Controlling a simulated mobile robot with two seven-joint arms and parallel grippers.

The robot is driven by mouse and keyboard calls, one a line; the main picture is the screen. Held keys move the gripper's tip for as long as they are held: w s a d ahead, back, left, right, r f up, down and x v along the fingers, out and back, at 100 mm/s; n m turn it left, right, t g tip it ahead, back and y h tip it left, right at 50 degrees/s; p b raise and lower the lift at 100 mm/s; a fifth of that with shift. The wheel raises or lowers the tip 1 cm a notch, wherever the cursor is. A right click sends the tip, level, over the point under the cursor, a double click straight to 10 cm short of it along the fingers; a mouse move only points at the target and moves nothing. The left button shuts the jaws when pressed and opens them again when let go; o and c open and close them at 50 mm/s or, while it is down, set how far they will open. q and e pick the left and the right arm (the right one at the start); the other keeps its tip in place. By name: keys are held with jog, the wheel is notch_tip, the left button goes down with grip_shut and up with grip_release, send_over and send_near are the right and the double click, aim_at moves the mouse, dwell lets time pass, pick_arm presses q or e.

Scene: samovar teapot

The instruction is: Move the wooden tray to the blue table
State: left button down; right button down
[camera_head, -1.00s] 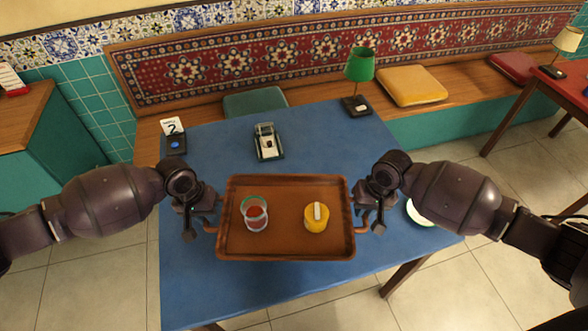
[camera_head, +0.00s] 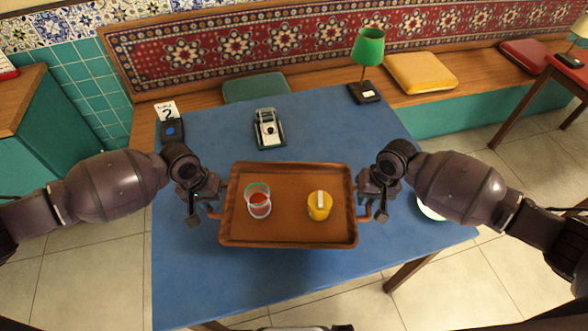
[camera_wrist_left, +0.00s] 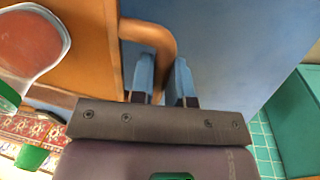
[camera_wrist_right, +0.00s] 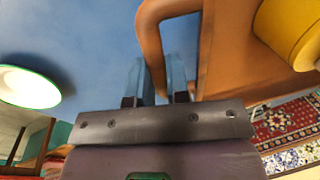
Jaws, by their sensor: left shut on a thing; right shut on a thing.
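The wooden tray (camera_head: 289,228) is brown with a raised rim and a handle on each short side. It is over the blue table (camera_head: 300,290); whether it touches the top or hovers, I cannot tell. A glass of red drink (camera_head: 259,203) and a yellow pot with a pale lid bar (camera_head: 320,207) stand upright on it. My left gripper (camera_wrist_left: 161,82) is shut on the tray's left handle (camera_wrist_left: 160,45). My right gripper (camera_wrist_right: 161,80) is shut on the right handle (camera_wrist_right: 150,40).
A green lamp (camera_head: 367,62), a dark glass-and-metal object (camera_head: 268,130) and a number card (camera_head: 168,111) on a small stand are at the table's back. A green-rimmed white plate (camera_head: 430,211) is partly behind my right arm. The table's front is clear.

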aim_at(221, 222)
pick_arm(q)
jog(key=shift+r, duration=0.1)
pick_arm(e)
jog(key=shift+r, duration=0.1)
pick_arm(q)
jog(key=shift+f, duration=0.2)
pick_arm(e)
jog(key=shift+f, duration=0.25)
